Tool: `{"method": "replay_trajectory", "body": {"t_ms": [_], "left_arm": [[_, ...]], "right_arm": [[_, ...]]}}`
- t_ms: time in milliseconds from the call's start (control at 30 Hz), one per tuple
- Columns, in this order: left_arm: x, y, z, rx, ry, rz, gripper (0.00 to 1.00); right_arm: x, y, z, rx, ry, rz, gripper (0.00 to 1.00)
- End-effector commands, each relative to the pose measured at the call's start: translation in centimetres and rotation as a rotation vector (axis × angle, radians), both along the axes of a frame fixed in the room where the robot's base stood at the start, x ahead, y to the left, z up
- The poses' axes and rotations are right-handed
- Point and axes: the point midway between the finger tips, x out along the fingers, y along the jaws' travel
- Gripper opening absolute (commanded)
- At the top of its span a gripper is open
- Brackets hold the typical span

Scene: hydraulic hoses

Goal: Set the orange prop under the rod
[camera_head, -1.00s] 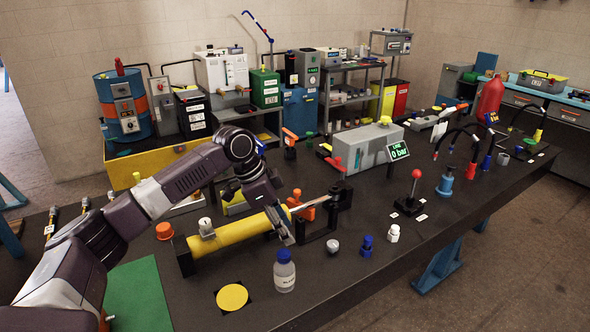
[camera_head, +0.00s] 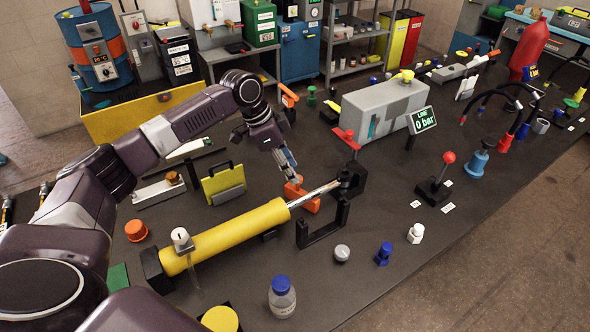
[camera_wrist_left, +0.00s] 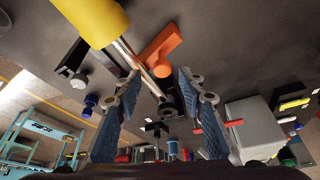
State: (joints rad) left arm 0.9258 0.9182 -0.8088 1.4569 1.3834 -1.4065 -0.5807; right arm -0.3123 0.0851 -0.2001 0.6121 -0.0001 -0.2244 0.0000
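The orange prop (camera_head: 302,197) stands on the dark bench just behind the bare metal rod (camera_head: 315,194), which runs from the yellow cylinder (camera_head: 230,236) to a black end block (camera_head: 351,181). My left gripper (camera_head: 292,179) points down at the prop from behind, its tips close to the prop's top. In the left wrist view the fingers (camera_wrist_left: 157,79) are apart, with the orange prop (camera_wrist_left: 160,50) just beyond the tips and the rod (camera_wrist_left: 143,68) beside it. Whether the tips touch the prop I cannot tell. My right gripper is not in view.
A black U-shaped bracket (camera_head: 323,232) stands in front of the rod. A grey box (camera_head: 378,108) and a red-handled part (camera_head: 347,140) are behind it. A yellow holder (camera_head: 223,184) is left of my gripper.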

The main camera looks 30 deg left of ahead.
Motion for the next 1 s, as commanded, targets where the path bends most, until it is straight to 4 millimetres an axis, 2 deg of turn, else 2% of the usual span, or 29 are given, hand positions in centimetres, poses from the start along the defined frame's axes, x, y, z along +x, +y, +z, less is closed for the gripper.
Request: {"method": "replay_trajectory", "body": {"t_ms": [233,367,567,867,1000], "left_arm": [[0.6,-0.9,-2.5,0.0,0.0,0.001,0.37],[0.7,-1.0,-2.9,0.001,-0.001,0.0,0.37],[0.7,-1.0,-2.9,0.001,-0.001,0.0,0.36],[0.7,-1.0,-2.9,0.0,-0.001,0.0,0.03],[0.7,-0.9,-2.9,0.0,-0.001,0.0,0.0]], "right_arm": [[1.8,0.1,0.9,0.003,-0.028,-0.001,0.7],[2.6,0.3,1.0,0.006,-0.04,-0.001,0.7],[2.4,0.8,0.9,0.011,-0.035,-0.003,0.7],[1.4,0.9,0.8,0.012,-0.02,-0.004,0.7],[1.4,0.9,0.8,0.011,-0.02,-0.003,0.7]]}}
